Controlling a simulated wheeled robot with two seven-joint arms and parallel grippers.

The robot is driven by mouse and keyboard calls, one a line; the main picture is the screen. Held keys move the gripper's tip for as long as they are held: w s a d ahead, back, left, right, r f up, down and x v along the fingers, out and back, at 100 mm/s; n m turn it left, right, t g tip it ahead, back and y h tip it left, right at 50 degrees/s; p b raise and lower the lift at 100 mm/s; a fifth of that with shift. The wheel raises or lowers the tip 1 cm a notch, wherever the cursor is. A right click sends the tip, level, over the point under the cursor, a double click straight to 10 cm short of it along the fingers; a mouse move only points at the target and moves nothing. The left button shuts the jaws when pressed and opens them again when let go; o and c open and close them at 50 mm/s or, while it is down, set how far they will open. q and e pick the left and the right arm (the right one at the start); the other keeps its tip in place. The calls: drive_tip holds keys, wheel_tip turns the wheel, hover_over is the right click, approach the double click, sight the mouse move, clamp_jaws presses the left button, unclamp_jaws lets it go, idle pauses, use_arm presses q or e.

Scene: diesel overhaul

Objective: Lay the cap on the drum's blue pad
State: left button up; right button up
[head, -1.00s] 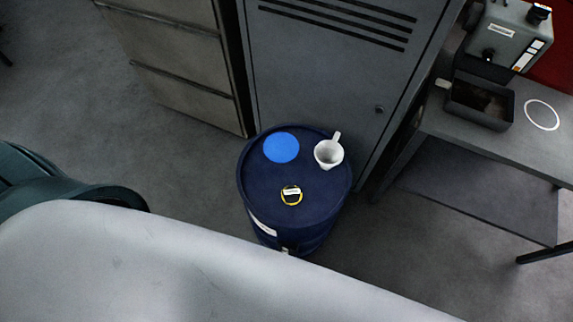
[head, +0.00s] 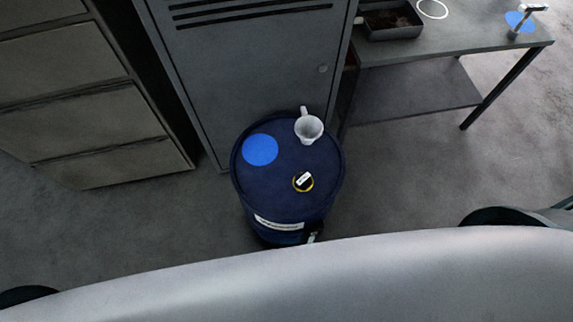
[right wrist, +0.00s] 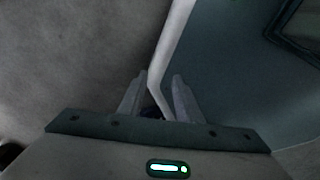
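The blue drum (head: 270,195) stands upright in the middle of the head view. Its round bright blue pad (head: 260,149) lies bare at the left of the drum top. A small round dark piece with a yellow rim and a white label (head: 303,182), which looks like the cap, lies on the front right of the drum top, apart from the pad. My right gripper (right wrist: 158,80) shows in the right wrist view with its fingers apart. A pale edge passes behind or between them; I cannot tell which. My left gripper is out of view.
A white cup or funnel (head: 309,128) stands at the drum's back right. A grey locker (head: 245,80) and drawers (head: 75,100) stand behind. At the right are a bench (head: 455,42), a dark tray (head: 395,35) and another blue pad (head: 517,20). Floor is clear right of the drum.

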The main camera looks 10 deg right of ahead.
drive_tip(key=shift+a, duration=0.3)
drive_tip(key=shift+d, duration=0.15)
